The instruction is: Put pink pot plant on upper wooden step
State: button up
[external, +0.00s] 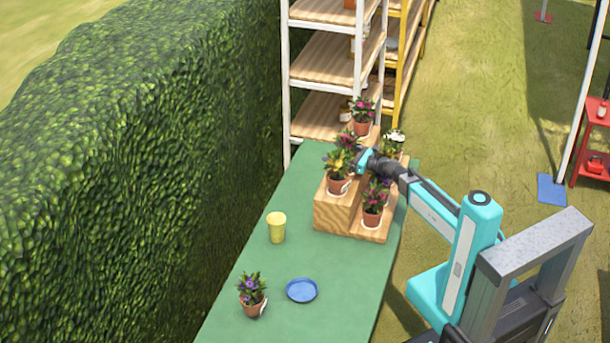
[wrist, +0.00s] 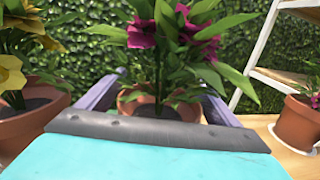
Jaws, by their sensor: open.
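A plant with pink flowers in a terracotta pot (wrist: 134,104) stands between the fingers of my gripper (wrist: 160,90) in the wrist view. The fingers are apart, one on each side of the pot; the near jaw edge hides its lower part. In the external view this pink plant (external: 349,140) appears at the back of the upper wooden step (external: 331,211), beside a yellow-flowered plant (external: 339,165). My gripper (external: 361,161) reaches in from the right at that height. The pot's contact with the step is hidden there.
Another pink plant (external: 373,199) stands on the lower step (external: 369,234). A further pink plant (external: 361,116) and a white-flowered plant (external: 392,145) stand behind. A yellow cup (external: 276,228), blue saucer (external: 301,290) and purple-flowered plant (external: 252,293) stand on the green table (external: 335,262).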

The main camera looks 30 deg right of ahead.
aim_at(353, 156)
jog(key=shift+r, duration=0.1)
jog(key=shift+b+v, duration=0.6)
jog(key=shift+v, duration=1.9)
jog(key=shift+s+r+p, duration=0.1)
jog(key=shift+r+p, duration=0.05)
jog(key=shift+p, duration=0.3)
jog(key=p+v, duration=0.2)
jog(key=p, duration=0.1)
jog(key=shift+p, duration=0.3)
jog(key=shift+s+d+p, duration=0.1)
jog(key=shift+d+p, duration=0.05)
jog(key=shift+p, duration=0.45)
jog(key=p+v, duration=0.2)
jog(key=p, duration=0.4)
jog(key=shift+p, duration=0.3)
jog(key=shift+p+v, duration=0.95)
jog(key=shift+p, duration=0.2)
jog(key=shift+s+d, duration=0.15)
jog(key=shift+s, duration=0.1)
